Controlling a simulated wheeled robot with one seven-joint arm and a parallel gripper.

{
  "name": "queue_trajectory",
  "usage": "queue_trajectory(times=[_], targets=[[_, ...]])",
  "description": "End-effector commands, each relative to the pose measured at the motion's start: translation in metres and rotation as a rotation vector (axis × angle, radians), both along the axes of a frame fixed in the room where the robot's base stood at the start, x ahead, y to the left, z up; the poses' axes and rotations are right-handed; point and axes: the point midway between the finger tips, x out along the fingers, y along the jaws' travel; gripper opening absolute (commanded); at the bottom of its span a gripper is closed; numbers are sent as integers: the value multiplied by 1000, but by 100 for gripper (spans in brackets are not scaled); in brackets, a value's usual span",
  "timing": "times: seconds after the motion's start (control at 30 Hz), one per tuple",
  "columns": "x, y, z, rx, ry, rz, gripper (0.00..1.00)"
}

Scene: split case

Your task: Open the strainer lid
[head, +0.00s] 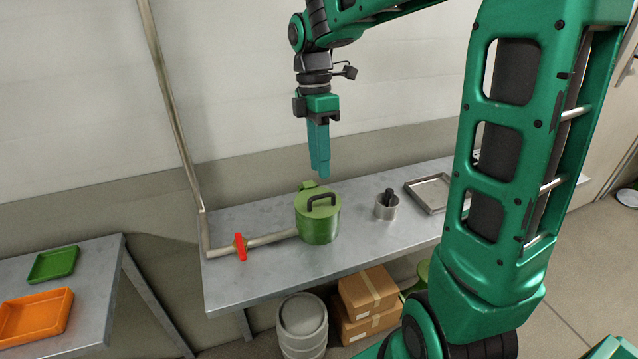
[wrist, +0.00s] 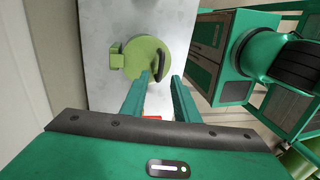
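The strainer (head: 317,228) is a green cylinder standing upright on the grey metal bench. Its flat green lid (head: 308,207) lies closed on top and bears a black arched handle (head: 322,199). A small green block, perhaps a hinge, sits at the lid's back edge. My gripper (head: 320,175) points down above the strainer, clear of the lid and empty. In the wrist view the lid (wrist: 140,58) and handle (wrist: 160,64) show beyond my fingertips (wrist: 160,78). The two fingers are apart with a gap between them.
A pipe (head: 270,239) with a red valve handle (head: 240,247) runs left from the strainer. A metal cup (head: 386,211) with a dark object inside and a metal tray (head: 411,196) stand to the right. Boxes (head: 368,292) and a keg (head: 302,325) sit below the bench (head: 270,281).

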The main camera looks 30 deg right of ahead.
Motion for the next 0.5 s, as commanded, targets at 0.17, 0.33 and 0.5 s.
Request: queue_trajectory(times=[0.17,0.33,0.5], targets=[[-7,1,-31,-1,4,-2,28],[-10,1,-49,0,1,-2,28],[-11,1,-56,0,0,-2,28]])
